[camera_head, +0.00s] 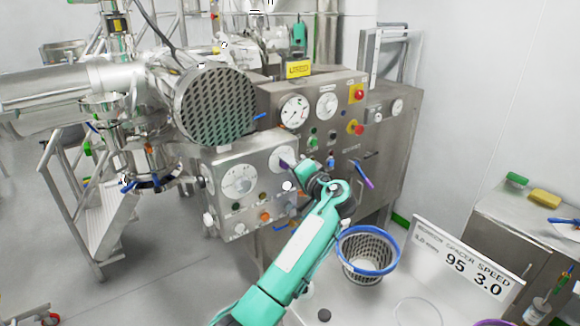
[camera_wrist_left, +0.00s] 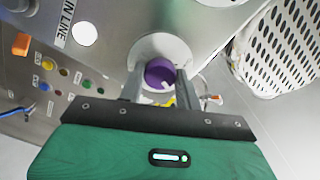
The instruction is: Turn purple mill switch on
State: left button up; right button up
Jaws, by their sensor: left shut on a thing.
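The purple mill switch (camera_wrist_left: 159,71) is a round purple knob with a white mark, on a round pale plate on a steel panel. My left gripper (camera_wrist_left: 160,84) has one finger on each side of the knob and is shut on it. In the head view my left gripper (camera_head: 294,178) reaches the front of the steel control box (camera_head: 220,150), beside its right-hand dial, and the arm and gripper cover part of that panel. My right gripper is in neither view.
A taller steel cabinet (camera_head: 385,160) with gauges, a red button and a dark-and-purple handle stands behind. A perforated basket with a blue rim (camera_head: 367,262) is right of my arm. A sign (camera_head: 468,262) and a side bench (camera_head: 500,215) stand at the right.

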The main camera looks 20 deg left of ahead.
pick_arm(q)
jog(key=m+p, duration=0.1)
jog(key=m, duration=0.3)
jog(key=shift+m, duration=0.4)
dwell(0.4)
jog(key=o, duration=1)
jog(key=b+v, duration=0.5)
jog(key=v, duration=0.8)
jog(key=shift+s+d, duration=0.2)
jog(key=shift+d, duration=0.15)
